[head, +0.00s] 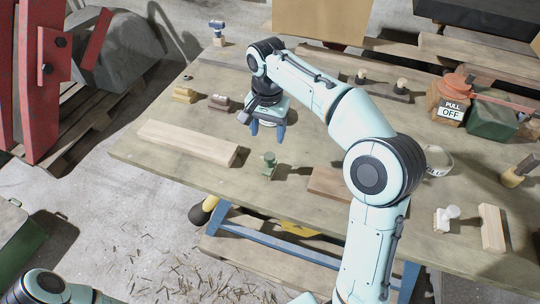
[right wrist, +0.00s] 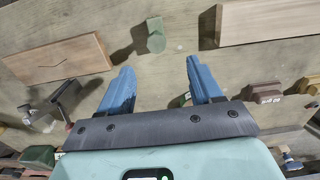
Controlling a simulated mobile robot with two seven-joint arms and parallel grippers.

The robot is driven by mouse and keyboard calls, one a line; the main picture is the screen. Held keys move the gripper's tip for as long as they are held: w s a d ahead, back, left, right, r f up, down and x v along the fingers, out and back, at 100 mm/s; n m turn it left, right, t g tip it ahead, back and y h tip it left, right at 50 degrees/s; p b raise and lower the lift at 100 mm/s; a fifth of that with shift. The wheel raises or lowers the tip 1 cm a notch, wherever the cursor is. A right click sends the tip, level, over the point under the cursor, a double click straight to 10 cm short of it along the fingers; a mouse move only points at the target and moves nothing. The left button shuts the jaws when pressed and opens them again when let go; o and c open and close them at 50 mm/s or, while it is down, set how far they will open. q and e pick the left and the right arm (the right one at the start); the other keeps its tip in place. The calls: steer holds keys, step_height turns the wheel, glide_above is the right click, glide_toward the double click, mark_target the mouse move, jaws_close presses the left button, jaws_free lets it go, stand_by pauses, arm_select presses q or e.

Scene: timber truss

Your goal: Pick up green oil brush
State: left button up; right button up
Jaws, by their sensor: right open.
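The green oil brush (head: 268,164) is a small dark green piece near the front edge of the wooden table in the head view. It also shows in the right wrist view (right wrist: 155,35), just beyond the gap between the fingertips. My right gripper (head: 267,131) is open and empty above the table, on the far side of the brush and apart from it. In the right wrist view its two blue fingers (right wrist: 158,66) are spread wide. My left gripper is out of view; only part of my left arm shows at the lower left.
A pale timber block (head: 190,142) lies left of the brush and a brown board (head: 328,183) lies right of it. Several small tools stand on the table (head: 225,185). A red-topped box with a "PULL OFF" sign (head: 451,108) stands at the right.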

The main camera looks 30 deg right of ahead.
mark_target(270, 155)
steer(key=f, duration=0.2)
steer(key=f+b, duration=0.1)
steer(key=f, duration=0.2)
steer(key=s+f, duration=0.1)
steer(key=f, duration=0.1)
steer(key=shift+a+f, duration=0.15)
steer(key=shift+w+f, duration=0.2)
steer(key=shift+f, duration=0.3)
steer(key=f, duration=0.4)
steer(key=shift+d+f+b, duration=0.25)
steer(key=shift+f+b, duration=0.1)
steer(key=shift+b, duration=0.05)
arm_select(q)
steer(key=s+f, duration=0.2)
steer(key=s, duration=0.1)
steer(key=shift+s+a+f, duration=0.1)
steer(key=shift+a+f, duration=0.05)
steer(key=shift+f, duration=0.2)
arm_select(e)
steer(key=c, duration=1.1)
